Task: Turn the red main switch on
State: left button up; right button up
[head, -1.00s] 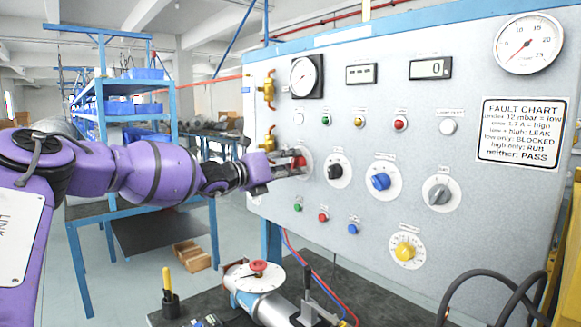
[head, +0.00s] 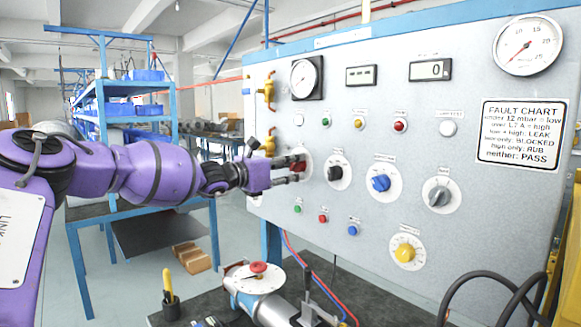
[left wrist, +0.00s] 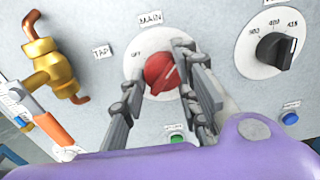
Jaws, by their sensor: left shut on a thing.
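The red main switch (left wrist: 160,72) is a round knob on a white dial under a MAIN label in the left wrist view, with OFF printed at the dial's upper left. The dial's right part is hidden behind a finger. My right gripper is not in view.
A brass tap (left wrist: 60,68) stands out from the panel left of the switch. A black knob (head: 336,172) and a blue knob (head: 380,183) are to its right. Small buttons sit below. A blower (head: 258,285) lies on the bench under the panel.

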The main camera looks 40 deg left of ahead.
pick_arm(q)
jog(key=shift+a+r, duration=0.1)
jog(key=shift+a, duration=0.1)
jog(key=o, duration=0.8)
jog(key=shift+c, duration=0.2)
jog(key=shift+o, duration=1.3)
jog(key=shift+w+a, duration=0.1)
jog(key=shift+a, duration=0.05)
jog(key=shift+d, duration=0.25)
jog(key=shift+s+d, duration=0.1)
jog(key=shift+s, duration=0.4)
jog(key=s+a, duration=0.1)
jog(key=s, duration=1)
jog(key=shift+a, duration=0.3)
jog(key=shift+f, duration=0.2)
